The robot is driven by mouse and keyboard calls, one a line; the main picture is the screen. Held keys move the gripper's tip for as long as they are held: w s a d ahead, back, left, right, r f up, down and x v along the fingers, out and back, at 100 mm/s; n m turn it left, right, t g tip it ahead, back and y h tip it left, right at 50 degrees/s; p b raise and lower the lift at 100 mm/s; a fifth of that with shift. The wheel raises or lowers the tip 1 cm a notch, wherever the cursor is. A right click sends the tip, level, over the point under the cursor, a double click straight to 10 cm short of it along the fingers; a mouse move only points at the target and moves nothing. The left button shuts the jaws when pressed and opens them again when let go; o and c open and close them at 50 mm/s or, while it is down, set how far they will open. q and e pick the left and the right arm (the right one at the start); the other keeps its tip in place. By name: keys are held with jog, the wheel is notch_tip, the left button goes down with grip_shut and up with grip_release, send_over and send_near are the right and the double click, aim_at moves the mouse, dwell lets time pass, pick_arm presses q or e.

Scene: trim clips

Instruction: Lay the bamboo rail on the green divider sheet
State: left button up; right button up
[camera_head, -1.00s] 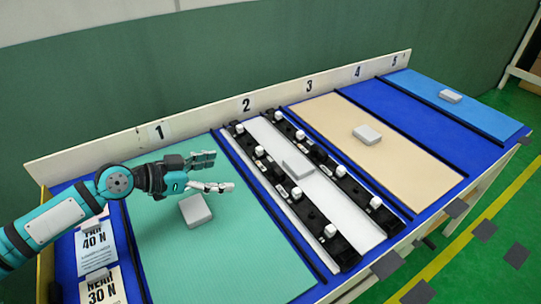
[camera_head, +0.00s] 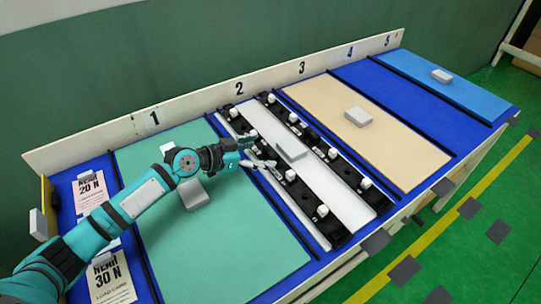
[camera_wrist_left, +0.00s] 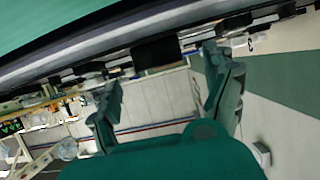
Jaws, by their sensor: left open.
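The green divider sheet (camera_head: 225,250) lies flat in bay 1, with a pale grey block (camera_head: 194,195) on it. I cannot pick out a bamboo rail with certainty. Bay 2 has a white sheet (camera_head: 340,188) with black clip strips (camera_head: 297,190) that carry white knobs, and a grey block (camera_head: 291,150). My left gripper (camera_head: 268,153) is open and empty above the left clip strip, near the border of bays 1 and 2. In the left wrist view its fingers (camera_wrist_left: 165,98) are spread, with a dark rail edge beyond them. My right gripper is not in view.
A beige sheet (camera_head: 395,150) with a grey block (camera_head: 358,117) lies in bay 3, and a light blue sheet (camera_head: 460,95) in bay 5. Bay 4 shows bare blue table. A low numbered board (camera_head: 185,110) runs along the back. Load cards (camera_head: 110,278) lie at the left.

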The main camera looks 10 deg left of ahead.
aim_at(270, 152)
pick_arm(q)
jog(key=x, duration=0.3)
jog(key=shift+w+d+f, duration=0.1)
jog(key=shift+w+f, duration=0.05)
jog(key=shift+c, duration=0.2)
jog(key=c, duration=1.6)
jog(key=shift+r, duration=0.7)
jog(key=shift+c, duration=0.2)
notch_tip(270, 152, up, 2)
jog(key=shift+r, duration=0.1)
jog(key=s+d, duration=0.1)
jog(key=s, duration=0.4)
jog(key=s+d+r, duration=0.1)
jog(key=s+d, duration=0.1)
jog(key=s, duration=0.3)
jog(key=s+d+p, duration=0.1)
jog(key=s, duration=0.4)
jog(key=shift+s+d+r, duration=0.25)
jog(key=shift+r, duration=0.05)
